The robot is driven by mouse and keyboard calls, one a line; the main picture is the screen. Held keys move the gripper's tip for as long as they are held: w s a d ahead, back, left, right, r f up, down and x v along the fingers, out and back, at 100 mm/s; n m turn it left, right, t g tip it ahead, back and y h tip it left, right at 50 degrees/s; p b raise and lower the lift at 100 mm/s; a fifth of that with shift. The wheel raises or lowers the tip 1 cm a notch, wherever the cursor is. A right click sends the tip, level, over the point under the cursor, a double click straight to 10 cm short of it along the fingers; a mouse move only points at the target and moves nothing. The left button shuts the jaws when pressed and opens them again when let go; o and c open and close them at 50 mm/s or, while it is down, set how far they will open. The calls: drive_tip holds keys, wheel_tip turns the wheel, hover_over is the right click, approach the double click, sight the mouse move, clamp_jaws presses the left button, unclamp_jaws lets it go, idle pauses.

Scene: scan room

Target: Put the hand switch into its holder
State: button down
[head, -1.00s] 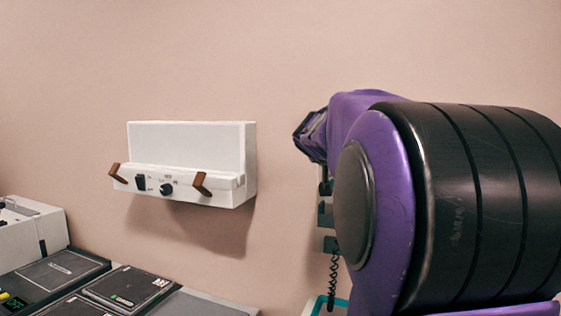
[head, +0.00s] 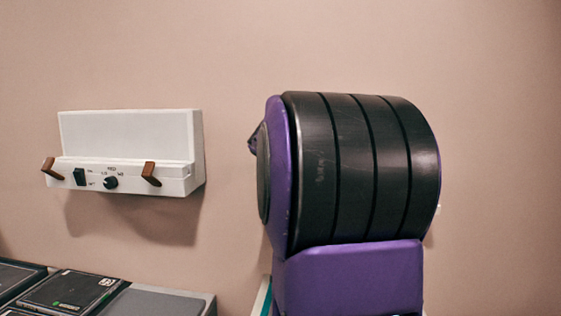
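My arm, purple and black, fills the middle of the head view and hides the wall behind it. My gripper and its fingertips are not visible. Only a small dark purple tip of my arm shows past the left side of the large joint. No hand switch can be made out. The dark wall clips and coiled cord seen a second ago are now hidden behind my arm, so I cannot tell which of them is the holder or the switch's cord.
A white wall box (head: 128,136) with two brown hooks, a black switch and a knob hangs at left. Below it, dark flat cases (head: 68,290) and a grey surface (head: 155,302) fill the lower left. The wall above is bare. A teal-edged thing (head: 262,298) shows beside my arm.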

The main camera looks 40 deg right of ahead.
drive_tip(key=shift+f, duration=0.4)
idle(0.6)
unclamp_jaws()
